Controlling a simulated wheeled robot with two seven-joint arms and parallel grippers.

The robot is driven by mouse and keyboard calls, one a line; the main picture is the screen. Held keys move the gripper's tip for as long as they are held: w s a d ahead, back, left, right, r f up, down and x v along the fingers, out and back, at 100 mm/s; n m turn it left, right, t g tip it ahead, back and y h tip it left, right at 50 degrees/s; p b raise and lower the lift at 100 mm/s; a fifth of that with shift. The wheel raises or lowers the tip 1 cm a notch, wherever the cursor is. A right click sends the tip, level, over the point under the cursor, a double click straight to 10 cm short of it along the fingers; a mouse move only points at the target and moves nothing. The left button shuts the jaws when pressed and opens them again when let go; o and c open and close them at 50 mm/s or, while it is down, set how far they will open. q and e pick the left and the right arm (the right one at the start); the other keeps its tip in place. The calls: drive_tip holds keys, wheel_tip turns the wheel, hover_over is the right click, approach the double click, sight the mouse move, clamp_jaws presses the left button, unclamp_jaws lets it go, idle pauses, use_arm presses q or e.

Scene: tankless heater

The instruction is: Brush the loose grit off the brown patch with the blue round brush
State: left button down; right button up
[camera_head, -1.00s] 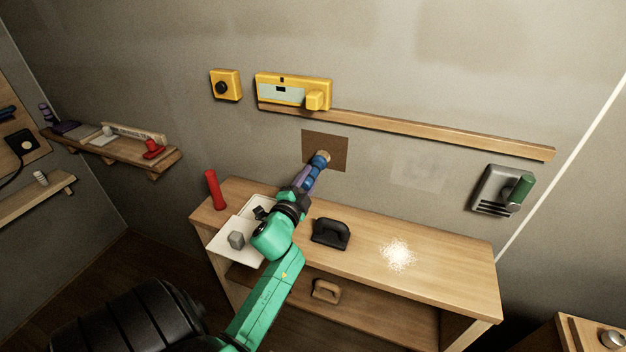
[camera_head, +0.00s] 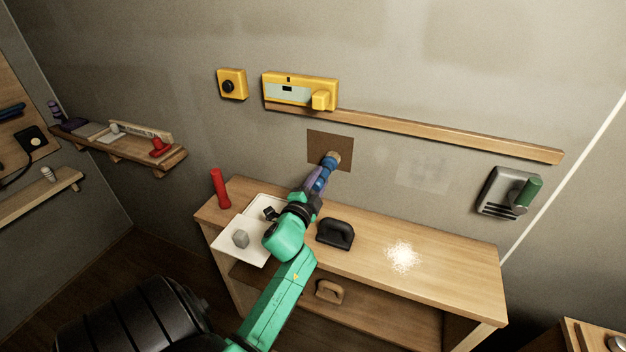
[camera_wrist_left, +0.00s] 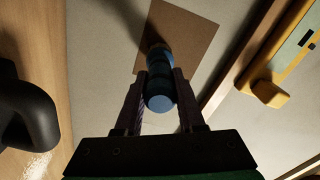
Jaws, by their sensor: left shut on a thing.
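The brown patch (camera_head: 320,145) is a flat square on the grey wall above the bench; it also shows in the left wrist view (camera_wrist_left: 196,32). My left gripper (camera_head: 316,182) is shut on the blue round brush (camera_head: 325,172), seen between both fingers in the left wrist view (camera_wrist_left: 159,88). The brush's tan bristle end lies over the patch's lower right part in the head view; whether it touches, I cannot tell. Grit on the patch is too small to make out. My right gripper is not in view.
The wooden bench (camera_head: 450,272) holds a red cylinder (camera_head: 220,188), white trays (camera_head: 238,254), a black handled block (camera_head: 335,234) and a pale powder spot (camera_head: 403,257). A wooden rail (camera_head: 450,138) and yellow devices (camera_head: 300,92) are on the wall above.

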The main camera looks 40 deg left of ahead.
use_arm(q)
drive_tip(key=shift+r, duration=0.2)
drive_tip(key=shift+s+a+r+p, duration=0.15)
drive_tip(key=shift+a+r+p, duration=0.25)
drive_tip(key=shift+p, duration=0.3)
drive_tip(key=shift+s+a, duration=0.15)
drive_tip(key=shift+a, duration=0.15)
wheel_tip(320, 180, down, 2)
drive_tip(key=shift+f+b, duration=0.15)
drive_tip(key=shift+b, duration=0.9)
